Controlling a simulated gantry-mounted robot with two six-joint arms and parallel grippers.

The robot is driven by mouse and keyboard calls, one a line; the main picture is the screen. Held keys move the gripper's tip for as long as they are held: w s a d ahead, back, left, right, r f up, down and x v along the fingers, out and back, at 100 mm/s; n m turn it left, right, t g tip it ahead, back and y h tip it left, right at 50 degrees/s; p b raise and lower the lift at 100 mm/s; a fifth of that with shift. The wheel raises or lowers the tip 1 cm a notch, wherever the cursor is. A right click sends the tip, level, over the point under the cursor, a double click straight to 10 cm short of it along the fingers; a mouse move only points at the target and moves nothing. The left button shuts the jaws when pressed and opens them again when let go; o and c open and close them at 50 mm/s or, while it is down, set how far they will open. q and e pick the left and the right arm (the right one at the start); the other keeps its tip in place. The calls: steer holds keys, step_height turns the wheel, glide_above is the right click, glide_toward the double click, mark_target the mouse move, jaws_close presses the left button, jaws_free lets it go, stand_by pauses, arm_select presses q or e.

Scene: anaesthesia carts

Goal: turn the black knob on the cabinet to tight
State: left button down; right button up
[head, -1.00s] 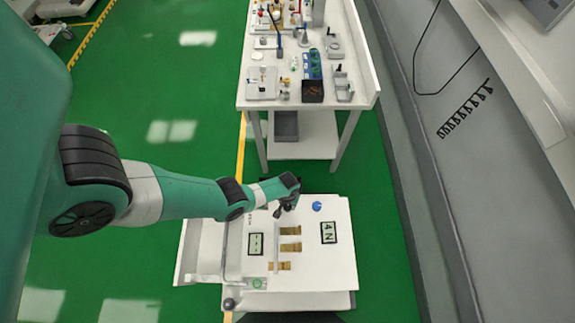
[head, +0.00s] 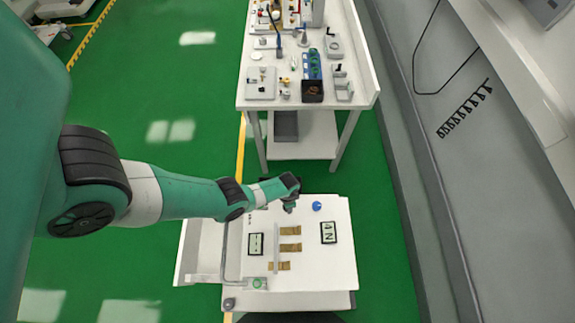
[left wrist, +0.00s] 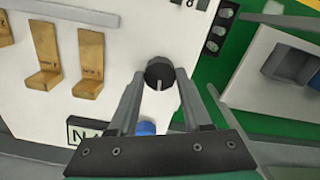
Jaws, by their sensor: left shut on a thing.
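The black knob (left wrist: 160,72) is on the white cabinet top (left wrist: 115,95), with a pale mark on its near side in the left wrist view. My left gripper (left wrist: 160,82) has one finger on each side of the knob and is shut on it. In the head view my left gripper (head: 289,208) points down at the far part of the cabinet top (head: 325,270) and hides the knob. The direction of tight cannot be read. My right gripper is in neither view.
A blue knob (head: 317,206) is just right of my gripper. Brass brackets (head: 290,231), a 4N panel (head: 329,232) and a dashed panel (head: 256,244) are nearer. A grey bent rail (head: 224,250) runs along the left. A white bench (head: 358,98) with several parts stands beyond.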

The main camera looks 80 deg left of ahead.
arm_select(q)
steer(key=shift+m, duration=0.6)
steer(key=shift+c, duration=1.7)
jaws_free()
step_height(320, 180, up, 12)
steer(key=p, duration=1.1)
steer(key=shift+f+p, duration=0.15)
steer(key=shift+p, duration=0.25)
